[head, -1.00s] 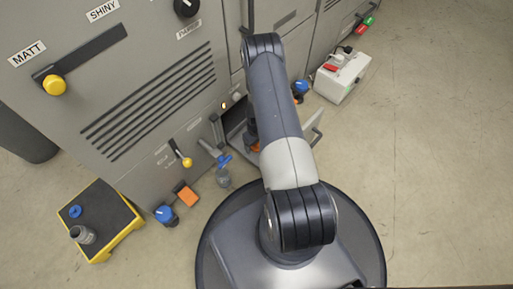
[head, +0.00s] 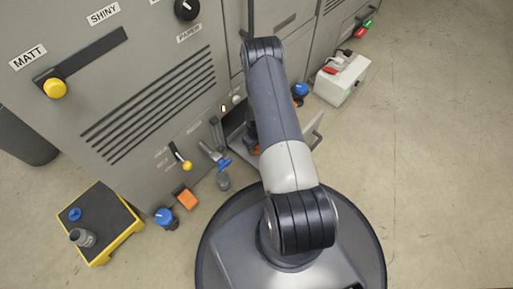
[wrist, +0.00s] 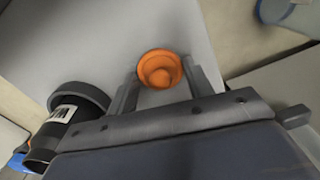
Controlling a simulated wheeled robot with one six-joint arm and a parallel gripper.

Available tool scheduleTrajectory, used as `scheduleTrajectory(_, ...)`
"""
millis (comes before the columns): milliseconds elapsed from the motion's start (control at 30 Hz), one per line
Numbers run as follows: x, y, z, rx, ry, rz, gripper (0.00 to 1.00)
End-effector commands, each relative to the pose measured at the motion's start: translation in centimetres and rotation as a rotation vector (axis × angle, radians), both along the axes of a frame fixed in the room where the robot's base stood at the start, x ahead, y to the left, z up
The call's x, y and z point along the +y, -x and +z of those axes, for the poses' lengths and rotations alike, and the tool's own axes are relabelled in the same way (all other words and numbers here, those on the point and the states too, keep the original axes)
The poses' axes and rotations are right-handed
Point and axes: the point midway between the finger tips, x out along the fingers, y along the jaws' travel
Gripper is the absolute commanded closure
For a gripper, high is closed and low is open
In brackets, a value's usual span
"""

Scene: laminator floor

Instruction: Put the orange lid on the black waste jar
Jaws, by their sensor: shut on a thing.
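The orange lid (wrist: 159,68) shows in the wrist view as a round piece with a raised middle. It sits between the two fingertips of my gripper (wrist: 164,80), which is shut on it. The black jar (wrist: 70,118), with a white barcode label and a wide dark rim, stands to the left of the gripper in the wrist view. The lid is apart from it. In the head view my arm hides most of the gripper; a small orange patch shows beside the arm, too small to identify surely.
A grey machine (head: 150,100) with levers stands behind. A blue-topped bottle (head: 223,176), an orange block (head: 186,197) and a blue-topped container (head: 166,218) are near its foot. A yellow-edged black step (head: 105,215) is at left, a white box (head: 342,80) at right. The right floor is clear.

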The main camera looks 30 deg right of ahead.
Motion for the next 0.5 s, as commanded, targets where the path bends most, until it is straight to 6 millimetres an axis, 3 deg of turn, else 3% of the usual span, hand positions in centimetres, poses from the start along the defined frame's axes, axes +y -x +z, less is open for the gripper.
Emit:
scheduleTrajectory(167,0.0,-0.1,1.9,-0.001,0.001,0.0,0.73)
scheduleTrajectory(500,0.0,-0.1,8.5,-0.002,0.001,0.0,0.73)
